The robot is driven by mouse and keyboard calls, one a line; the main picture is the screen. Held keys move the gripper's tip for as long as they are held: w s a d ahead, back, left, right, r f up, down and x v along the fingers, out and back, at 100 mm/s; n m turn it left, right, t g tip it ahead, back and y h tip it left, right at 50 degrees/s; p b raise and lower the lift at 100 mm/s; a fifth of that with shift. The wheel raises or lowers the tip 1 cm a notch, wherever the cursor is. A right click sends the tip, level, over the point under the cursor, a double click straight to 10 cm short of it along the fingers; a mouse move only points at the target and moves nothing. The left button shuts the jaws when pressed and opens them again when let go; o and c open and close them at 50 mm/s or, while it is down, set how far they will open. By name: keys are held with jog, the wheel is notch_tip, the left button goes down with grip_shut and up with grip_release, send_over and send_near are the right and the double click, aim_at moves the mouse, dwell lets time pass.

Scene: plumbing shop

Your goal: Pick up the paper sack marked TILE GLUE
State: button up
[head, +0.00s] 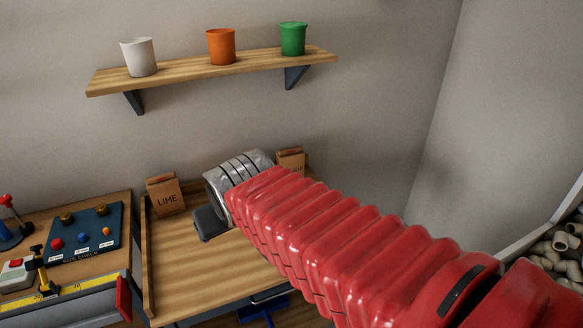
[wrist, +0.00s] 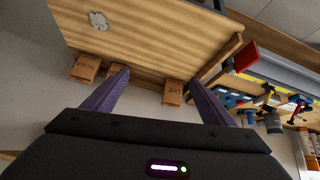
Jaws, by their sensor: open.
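Brown paper sacks stand along the back of a wooden bench. One reads LIME (head: 166,195) in the head view; it also shows in the wrist view (wrist: 173,92). A second sack (head: 291,160) is partly hidden behind my arm, its label mostly covered. I cannot read either label, so I cannot tell which is TILE GLUE. My gripper (wrist: 159,76) is open and empty, its fingers spread on the sack side of the bench.
The bench top (head: 200,270) has a raised wooden edge and clear room in front. A shelf (head: 215,70) above holds white, orange and green cups. A size-check board (head: 85,233) and a yellow-ruled tool (head: 70,290) are at left. A bin of pipe fittings (head: 568,240) is at right.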

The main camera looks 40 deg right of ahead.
jog(key=o, duration=0.5)
jog(key=shift+m+t+h, duration=0.6)
jog(key=shift+h, duration=0.3)
jog(key=w+d, duration=1)
jog(key=shift+w+d+f, duration=0.15)
jog(key=shift+w+f, duration=0.05)
jog(key=w+d+f+t+h, duration=0.1)
jog(key=w+d+f, duration=0.2)
jog(key=w+d, duration=0.6)
jog(key=m+t, duration=0.1)
jog(key=t, duration=0.3)
send_near(294, 168)
jog(key=shift+r, duration=0.45)
jog(key=shift+g, duration=0.3)
jog(key=shift+x, duration=4.3)
jog(key=shift+a, duration=0.1)
jog(key=shift+f, duration=0.1)
